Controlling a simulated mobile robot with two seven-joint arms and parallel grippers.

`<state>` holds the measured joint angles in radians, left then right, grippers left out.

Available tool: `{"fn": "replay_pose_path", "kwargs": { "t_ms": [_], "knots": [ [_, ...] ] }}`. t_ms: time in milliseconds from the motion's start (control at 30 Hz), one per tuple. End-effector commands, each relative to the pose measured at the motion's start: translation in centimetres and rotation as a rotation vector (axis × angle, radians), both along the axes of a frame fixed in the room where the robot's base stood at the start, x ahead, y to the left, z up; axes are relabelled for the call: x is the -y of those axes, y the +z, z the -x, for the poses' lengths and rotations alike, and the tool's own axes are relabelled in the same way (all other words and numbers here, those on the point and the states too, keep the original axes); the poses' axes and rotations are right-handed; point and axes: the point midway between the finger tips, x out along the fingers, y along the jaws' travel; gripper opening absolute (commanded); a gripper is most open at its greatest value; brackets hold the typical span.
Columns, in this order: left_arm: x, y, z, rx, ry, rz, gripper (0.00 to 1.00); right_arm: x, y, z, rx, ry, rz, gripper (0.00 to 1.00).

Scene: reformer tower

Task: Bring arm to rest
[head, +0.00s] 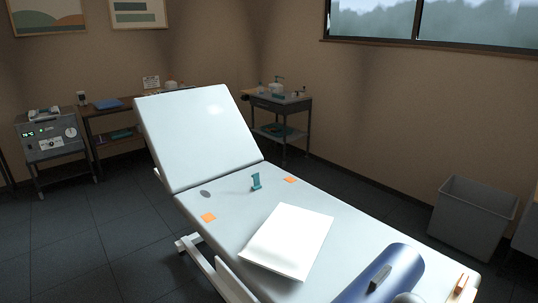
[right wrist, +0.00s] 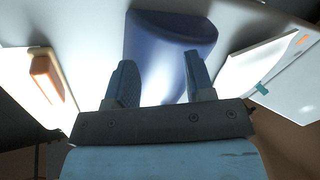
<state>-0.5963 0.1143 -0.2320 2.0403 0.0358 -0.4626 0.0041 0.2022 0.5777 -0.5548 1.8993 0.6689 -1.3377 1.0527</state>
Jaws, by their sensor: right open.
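My right gripper (right wrist: 160,88) is open in the right wrist view, with its two fingers apart and nothing between them. The blue bolster (right wrist: 168,45) lies beyond the fingertips; whether they touch it I cannot tell. In the head view the bolster (head: 392,268) lies across the near end of the white treatment table (head: 335,211). A dark grey piece (head: 380,277) shows over the bolster, beside a rounded grey part at the bottom edge; these seem to be part of my right arm. My left gripper is not in view.
A white sheet (head: 287,241) lies on the table, with a small teal piece (head: 256,182) and orange squares (head: 208,217) beyond it. An orange-brown block (right wrist: 47,78) is left of my right gripper. A grey bin (head: 472,215) stands right; a cart (head: 281,112) stands behind.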

Motion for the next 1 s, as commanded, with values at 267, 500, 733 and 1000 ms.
{"fn": "replay_pose_path", "kwargs": {
  "t_ms": [267,500,733,1000],
  "knots": [
    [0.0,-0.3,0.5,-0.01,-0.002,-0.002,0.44,-5.5,-5.5,7.0,0.384,0.225,-0.034,0.49],
    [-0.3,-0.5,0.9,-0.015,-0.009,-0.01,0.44,-5.6,-7.1,12.3,0.634,0.323,0.119,0.49],
    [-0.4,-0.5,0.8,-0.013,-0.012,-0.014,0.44,-4.5,-7.7,16.7,0.761,0.396,0.298,0.49],
    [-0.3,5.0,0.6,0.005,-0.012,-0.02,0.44,-3.9,-2.5,17.5,0.796,0.425,0.354,0.49]
  ]
}}
